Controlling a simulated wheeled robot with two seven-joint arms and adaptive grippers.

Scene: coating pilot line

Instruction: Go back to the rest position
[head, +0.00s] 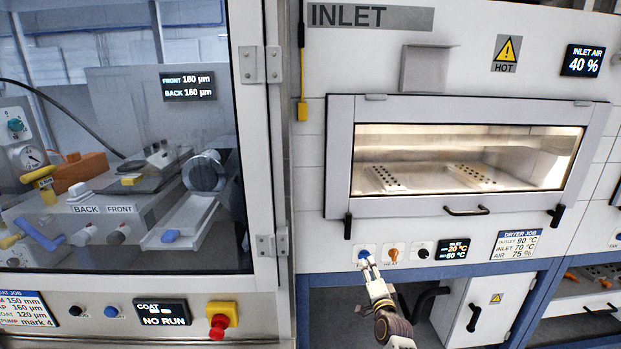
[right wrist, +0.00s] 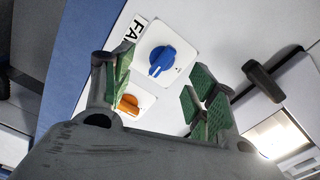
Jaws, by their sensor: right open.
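My right gripper (head: 371,264) is in front of the dryer's lower control panel, with its fingertips at or just below the blue knob (head: 363,254). In the right wrist view the gripper (right wrist: 161,92) is open, with green finger pads. The blue knob (right wrist: 158,62) with a label starting "FA" shows between the spread fingers, and nothing is held. I cannot tell how far the fingertips are from the panel. The orange knob (right wrist: 130,104) shows close to one finger. My left gripper is not in view.
The orange HEAT knob (head: 393,255), a black knob (head: 423,254) and a display (head: 453,249) sit right of the blue knob. The dryer's window door (head: 340,160) above is shut. A glazed coater cabinet (head: 275,150) with a red emergency button (head: 218,325) stands left.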

